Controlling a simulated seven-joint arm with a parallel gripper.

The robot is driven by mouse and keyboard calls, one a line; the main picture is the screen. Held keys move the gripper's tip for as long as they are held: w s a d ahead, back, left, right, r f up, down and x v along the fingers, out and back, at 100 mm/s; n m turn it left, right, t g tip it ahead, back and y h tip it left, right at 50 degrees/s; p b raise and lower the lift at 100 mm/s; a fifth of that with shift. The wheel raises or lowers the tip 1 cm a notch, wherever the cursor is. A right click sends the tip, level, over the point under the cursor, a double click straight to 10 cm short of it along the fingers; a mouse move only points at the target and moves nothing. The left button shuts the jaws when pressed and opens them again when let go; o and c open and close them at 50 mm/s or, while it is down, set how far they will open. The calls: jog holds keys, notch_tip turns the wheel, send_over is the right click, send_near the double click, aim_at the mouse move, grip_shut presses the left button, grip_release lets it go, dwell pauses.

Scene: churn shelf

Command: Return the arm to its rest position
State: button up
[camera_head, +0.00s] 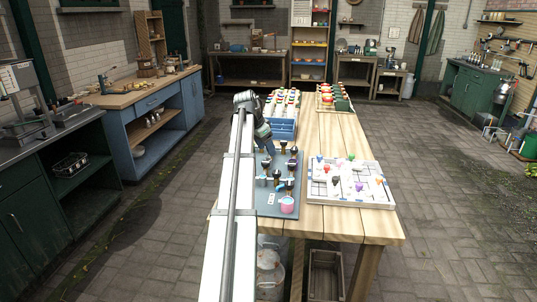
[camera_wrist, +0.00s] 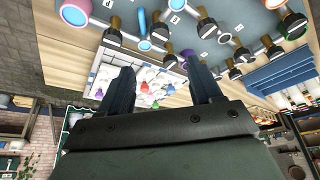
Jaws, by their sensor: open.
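My gripper (camera_wrist: 160,68) is open in the wrist view, its two dark fingers apart with nothing held between them. In the head view my arm reaches over the left side of the wooden table (camera_head: 335,215), and its dark end (camera_head: 262,130) hangs near the far end of a grey-blue board (camera_head: 268,203). The fingertips are hidden there. The board carries several dark-topped upright pieces and a pink cup (camera_head: 287,204); the pink ring shape (camera_wrist: 75,12) shows in the wrist view.
A white tray (camera_head: 345,198) with coloured pieces lies right of the board. A blue crate (camera_head: 283,130) and a wooden tray (camera_head: 326,107) stand at the table's far end.

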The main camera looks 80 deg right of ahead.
jog(key=shift+w+a+r, duration=0.1)
jog(key=shift+r, duration=0.3)
dwell(0.3)
